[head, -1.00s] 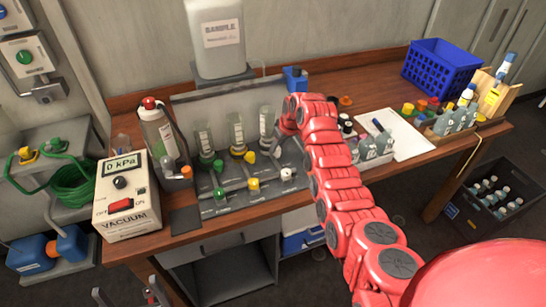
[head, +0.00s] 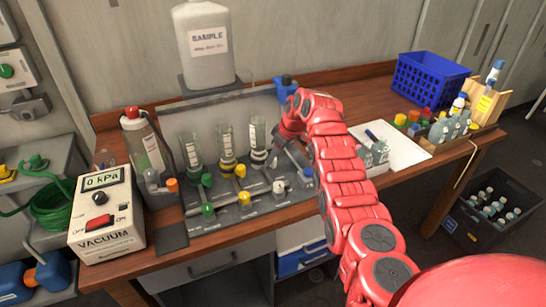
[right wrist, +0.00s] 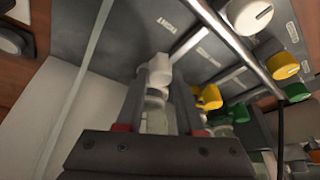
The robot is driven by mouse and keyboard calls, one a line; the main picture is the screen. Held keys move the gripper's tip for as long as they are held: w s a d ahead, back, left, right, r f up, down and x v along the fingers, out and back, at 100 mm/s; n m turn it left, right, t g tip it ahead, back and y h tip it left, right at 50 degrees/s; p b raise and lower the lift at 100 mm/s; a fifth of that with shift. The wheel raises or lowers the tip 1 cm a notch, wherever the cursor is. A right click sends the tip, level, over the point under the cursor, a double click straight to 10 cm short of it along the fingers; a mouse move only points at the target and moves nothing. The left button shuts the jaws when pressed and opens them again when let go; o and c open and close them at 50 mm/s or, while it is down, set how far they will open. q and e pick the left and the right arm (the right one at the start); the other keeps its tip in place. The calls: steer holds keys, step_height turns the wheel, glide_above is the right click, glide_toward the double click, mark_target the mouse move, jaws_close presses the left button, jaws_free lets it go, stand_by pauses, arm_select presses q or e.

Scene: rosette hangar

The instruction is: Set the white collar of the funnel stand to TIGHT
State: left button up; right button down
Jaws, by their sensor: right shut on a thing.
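The funnel stand (head: 232,209) is a grey bench unit with several clear funnels and green, yellow and white valve handles. My right gripper (head: 276,157) is at the rightmost funnel (head: 257,137), low on its right side. In the right wrist view the white collar (right wrist: 158,68) sits between the fingertips of my right gripper (right wrist: 157,88), which is shut on it. A label that appears to read TIGHT (right wrist: 167,23) is on the grey plate beyond it. In the head view the arm and gripper partly hide the collar. My left gripper is not in view.
The white valve handle (head: 279,187) stands in front of the funnel; it also shows in the right wrist view (right wrist: 249,16). Yellow (right wrist: 208,97) and green collars stand close by. The vacuum box (head: 106,222) is left.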

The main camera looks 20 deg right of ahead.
steer(key=c, duration=0.5)
jaws_free()
steer(key=shift+s+d+r, duration=0.1)
steer(key=shift+d+r, duration=0.1)
steer(key=shift+r, duration=0.3)
steer(key=b+v, duration=0.3)
steer(key=v, duration=1.3)
steer(key=shift+s+a+r, duration=0.1)
steer(key=shift+r, duration=0.05)
